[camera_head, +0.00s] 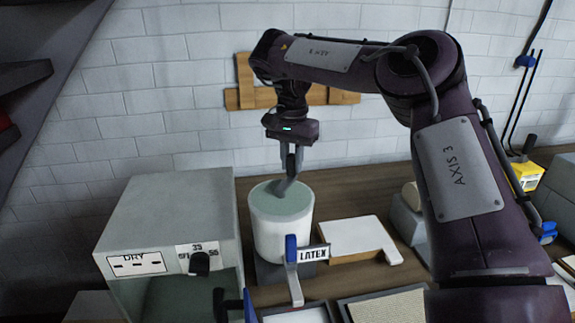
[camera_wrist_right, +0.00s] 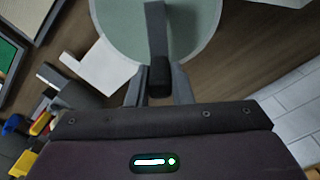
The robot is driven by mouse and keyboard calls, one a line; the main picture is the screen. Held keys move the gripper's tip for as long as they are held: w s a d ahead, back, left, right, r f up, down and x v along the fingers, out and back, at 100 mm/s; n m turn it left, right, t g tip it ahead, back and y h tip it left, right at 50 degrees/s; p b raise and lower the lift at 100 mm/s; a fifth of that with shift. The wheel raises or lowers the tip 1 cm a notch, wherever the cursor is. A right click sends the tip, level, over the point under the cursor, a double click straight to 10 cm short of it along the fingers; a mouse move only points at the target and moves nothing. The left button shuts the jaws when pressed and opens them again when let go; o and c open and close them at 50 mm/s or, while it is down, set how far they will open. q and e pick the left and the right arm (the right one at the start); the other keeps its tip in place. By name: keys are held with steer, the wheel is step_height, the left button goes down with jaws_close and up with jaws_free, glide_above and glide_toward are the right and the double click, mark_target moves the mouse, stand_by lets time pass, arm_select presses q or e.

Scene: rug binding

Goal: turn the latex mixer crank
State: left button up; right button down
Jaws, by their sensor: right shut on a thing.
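The latex mixer (camera_head: 268,238) is a white round drum with a pale green top and a LATEX label, on the wooden bench. Its green top also shows in the right wrist view (camera_wrist_right: 115,35). The crank is a grey bar (camera_wrist_right: 156,30) over the drum's top with a dark upright knob (camera_wrist_right: 159,78). My right gripper (camera_head: 291,168) points down over the drum, its arm coming in from the right. In the right wrist view its fingers (camera_wrist_right: 158,92) are closed on the crank knob from both sides. My left gripper is not in view.
A grey box marked DRY (camera_head: 170,225) stands left of the drum. A blue-handled lever (camera_head: 292,262) is in front of it. A white slab (camera_head: 350,237) lies to the right, and a yellow box (camera_head: 526,174) is far right. A white brick wall (camera_head: 200,110) is behind.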

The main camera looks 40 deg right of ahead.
steer(key=shift+s+m, duration=0.2)
steer(key=shift+m, duration=0.3)
steer(key=shift+d, duration=0.1)
steer(key=c, duration=1.3)
jaws_free()
step_height(320, 180, up, 8)
steer(key=p, duration=0.7)
steer(key=shift+f, duration=0.1)
